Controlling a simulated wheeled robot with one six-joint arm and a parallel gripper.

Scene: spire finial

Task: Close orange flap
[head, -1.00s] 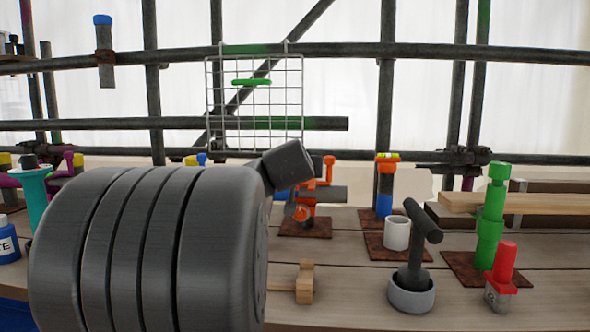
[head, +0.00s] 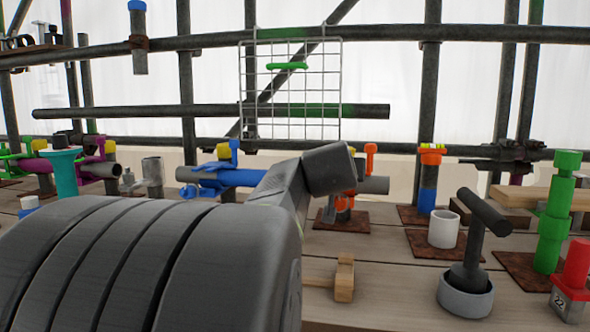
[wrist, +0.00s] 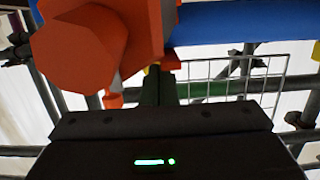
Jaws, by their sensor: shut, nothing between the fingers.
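The orange coupler (head: 345,201) stands on a rust-brown plate at the bench's middle, with a grey pipe through it. My arm hides much of it in the head view. An upright orange part (head: 370,158) stands above the pipe; whether this is the flap, I cannot tell. In the wrist view a large orange part (wrist: 85,48) is very close at the upper left, beside a blue pipe (wrist: 235,22). My gripper (wrist: 163,80) is shut and empty, its fingers just below and right of the orange part. Contact cannot be told. The gripper is hidden in the head view.
A wire grid (head: 291,90) hangs on the pipes behind. A blue coupler (head: 215,180) is at left.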

